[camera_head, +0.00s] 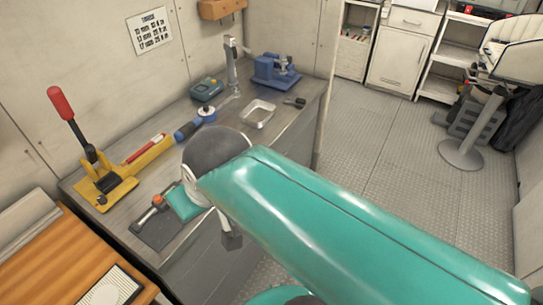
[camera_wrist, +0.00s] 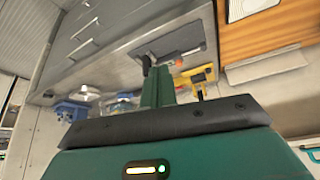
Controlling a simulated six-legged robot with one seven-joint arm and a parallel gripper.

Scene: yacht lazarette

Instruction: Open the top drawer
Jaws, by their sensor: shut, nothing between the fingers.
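The grey drawer cabinet stands under the workbench top (camera_head: 225,118). In the wrist view, which looks turned over, its drawer fronts are at the upper left with several bar handles. The top drawer (camera_wrist: 68,66) is the one closest to the worktop, and its handle (camera_wrist: 82,50) shows clearly. The drawers look closed. My gripper (camera_wrist: 155,72) is shut and empty, with the worktop and its tools behind it in the wrist view. It appears apart from the handle. In the head view my arm hides much of the drawer fronts.
On the worktop are a yellow tool with a red-handled lever (camera_head: 100,178), a metal tray (camera_head: 257,114), a blue vise (camera_head: 275,70) and a clamp-like tool on a dark plate (camera_head: 158,228). A wooden-slatted surface (camera_head: 50,265) adjoins at left. The metal floor (camera_head: 385,150) is open at right.

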